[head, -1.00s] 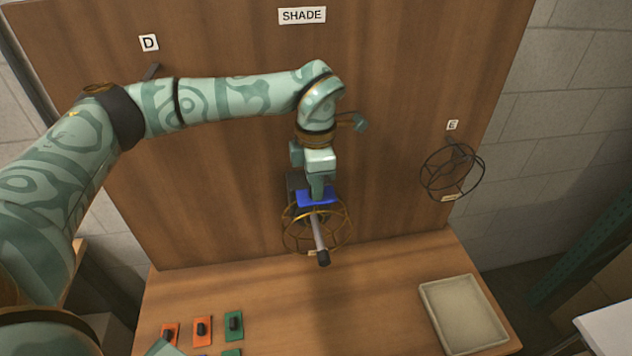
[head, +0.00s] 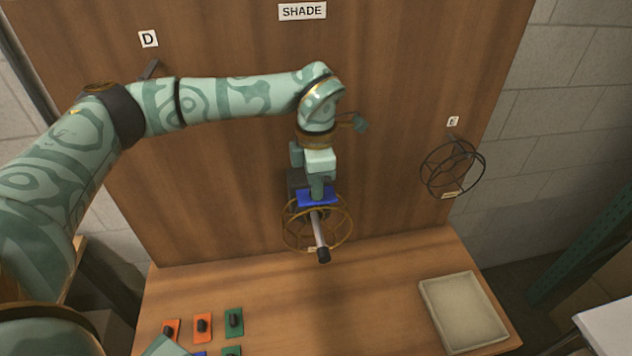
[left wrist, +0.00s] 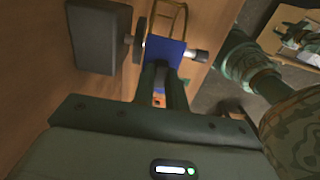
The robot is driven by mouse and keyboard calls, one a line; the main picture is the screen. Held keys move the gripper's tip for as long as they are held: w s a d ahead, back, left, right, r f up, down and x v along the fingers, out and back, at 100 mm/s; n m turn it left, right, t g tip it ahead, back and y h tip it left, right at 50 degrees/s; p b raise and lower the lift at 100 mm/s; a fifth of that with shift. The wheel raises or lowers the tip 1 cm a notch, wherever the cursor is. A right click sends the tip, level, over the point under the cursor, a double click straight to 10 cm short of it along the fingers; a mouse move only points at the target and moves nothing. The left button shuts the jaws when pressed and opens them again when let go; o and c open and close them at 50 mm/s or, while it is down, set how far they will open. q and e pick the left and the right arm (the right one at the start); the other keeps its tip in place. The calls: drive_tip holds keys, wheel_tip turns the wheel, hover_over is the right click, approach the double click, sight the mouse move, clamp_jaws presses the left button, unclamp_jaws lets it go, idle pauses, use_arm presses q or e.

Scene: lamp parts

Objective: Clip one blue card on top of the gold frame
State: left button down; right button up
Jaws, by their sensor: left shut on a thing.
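A blue card (head: 318,198) lies flat at the top of the gold frame (head: 351,229), a round wire cage on a rod in front of the wooden board. In the head view the card touches or nearly touches the frame's top rim; I cannot tell if it is clipped. My left gripper (head: 317,190) points down and is shut on the card from above. In the left wrist view the card (left wrist: 166,50) sits between the fingertips (left wrist: 163,72), with gold wires (left wrist: 180,17) beyond. My right gripper does not show clearly.
A black wire frame (head: 452,168) hangs at the right under label E. Orange cards (head: 202,334) and green cards (head: 234,316) with black clips lie at the front left of the table. An empty pale tray (head: 462,312) lies at the right. The table's middle is clear.

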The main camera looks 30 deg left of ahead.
use_arm(q)
drive_tip(key=shift+f, duration=0.25)
drive_tip(key=shift+w+r, duration=0.1)
idle(0.6)
drive_tip(key=c, duration=1.7)
unclamp_jaws()
drive_tip(key=o, duration=0.4)
drive_tip(key=shift+c, duration=0.2)
wheel_tip(320, 180, up, 16)
drive_tip(key=shift+r, duration=0.15)
drive_tip(key=shift+s, duration=0.2)
